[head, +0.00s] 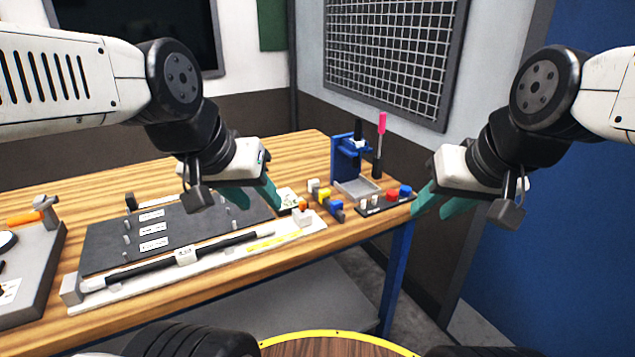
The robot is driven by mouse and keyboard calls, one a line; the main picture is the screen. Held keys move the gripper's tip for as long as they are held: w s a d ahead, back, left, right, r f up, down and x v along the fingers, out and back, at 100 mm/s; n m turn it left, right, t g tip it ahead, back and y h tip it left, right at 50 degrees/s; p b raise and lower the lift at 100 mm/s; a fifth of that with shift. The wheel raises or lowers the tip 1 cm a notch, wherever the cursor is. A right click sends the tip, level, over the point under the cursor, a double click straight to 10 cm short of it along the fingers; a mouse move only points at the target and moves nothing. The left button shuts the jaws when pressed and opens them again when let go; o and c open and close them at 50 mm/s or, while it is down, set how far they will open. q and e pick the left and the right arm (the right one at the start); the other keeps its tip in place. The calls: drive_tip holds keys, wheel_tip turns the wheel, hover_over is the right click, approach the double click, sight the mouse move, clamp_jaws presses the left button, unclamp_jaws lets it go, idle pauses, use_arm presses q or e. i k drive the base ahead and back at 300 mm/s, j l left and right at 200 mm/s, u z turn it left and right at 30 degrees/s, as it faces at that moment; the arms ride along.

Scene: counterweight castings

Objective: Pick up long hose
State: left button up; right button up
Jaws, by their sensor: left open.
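A long black hose (150,268) with a white label around its middle lies along a narrow white board at the table's front edge. My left gripper (256,197) has teal fingers, open and empty, above the right part of the dark board and behind the hose's right end. It is apart from the hose. My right gripper (438,203) hangs off the table's right end, far from the hose; its teal fingers look apart with nothing between them.
A dark board (105,243) with labels and pegs lies behind the hose. A grey tray (40,270) with an orange-handled tool is at left. A blue press (347,158), small coloured blocks and a rack with red and blue knobs (386,200) stand at right.

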sight(187, 256)
drive_tip(key=u, duration=1.3)
